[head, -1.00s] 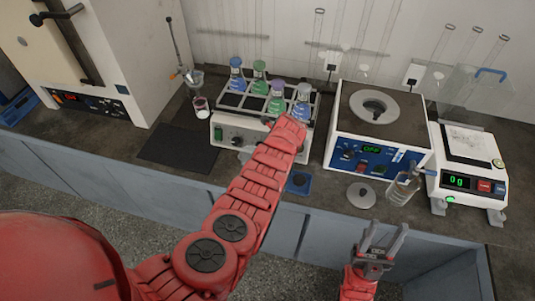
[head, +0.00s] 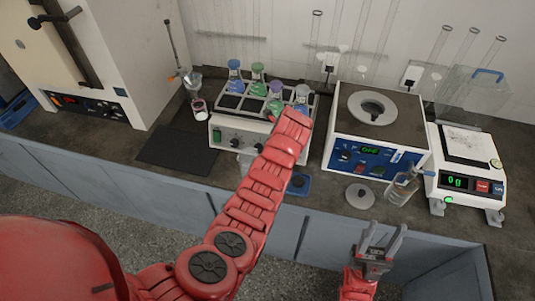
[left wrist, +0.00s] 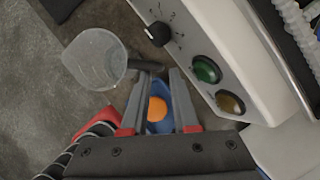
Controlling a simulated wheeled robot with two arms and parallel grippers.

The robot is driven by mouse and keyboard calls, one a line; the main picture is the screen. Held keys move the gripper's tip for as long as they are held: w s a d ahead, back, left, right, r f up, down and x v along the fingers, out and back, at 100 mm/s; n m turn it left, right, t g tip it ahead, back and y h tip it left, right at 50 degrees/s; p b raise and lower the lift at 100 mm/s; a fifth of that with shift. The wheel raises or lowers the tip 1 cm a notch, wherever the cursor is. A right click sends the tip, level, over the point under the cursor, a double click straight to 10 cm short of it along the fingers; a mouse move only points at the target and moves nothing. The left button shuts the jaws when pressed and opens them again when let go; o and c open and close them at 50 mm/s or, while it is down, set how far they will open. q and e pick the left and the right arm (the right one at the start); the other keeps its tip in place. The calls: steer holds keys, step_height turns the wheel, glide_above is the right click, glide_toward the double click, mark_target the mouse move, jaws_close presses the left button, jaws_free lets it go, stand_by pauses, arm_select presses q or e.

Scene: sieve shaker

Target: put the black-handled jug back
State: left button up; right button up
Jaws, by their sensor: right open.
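The clear jug (left wrist: 95,60) shows in the left wrist view, at the upper left, with its black handle (left wrist: 147,67) pointing toward my fingertips. My left gripper (left wrist: 160,74) has its two fingers apart, with the handle's end at their tips. Whether they press on the handle I cannot tell. In the head view my left arm hides the left gripper and most of the area around it. My right gripper (head: 382,236) is open and empty, in front of the counter edge at the lower right.
A shaker with several coloured flasks (head: 232,133) stands behind my left arm. A blue coaster (head: 298,184) lies near the counter's front edge. A blue-panelled device (head: 340,125), a metal lid (head: 360,196), a glass vessel (head: 402,187) and a balance (head: 468,184) stand to the right. A dark mat (head: 175,149) lies bare.

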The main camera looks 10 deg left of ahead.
arm_select(q)
steer(key=b+v, duration=0.1)
steer(key=v, duration=0.5)
steer(key=shift+r+b, duration=0.3)
steer(key=shift+b, duration=0.05)
steer(key=shift+d, duration=0.1)
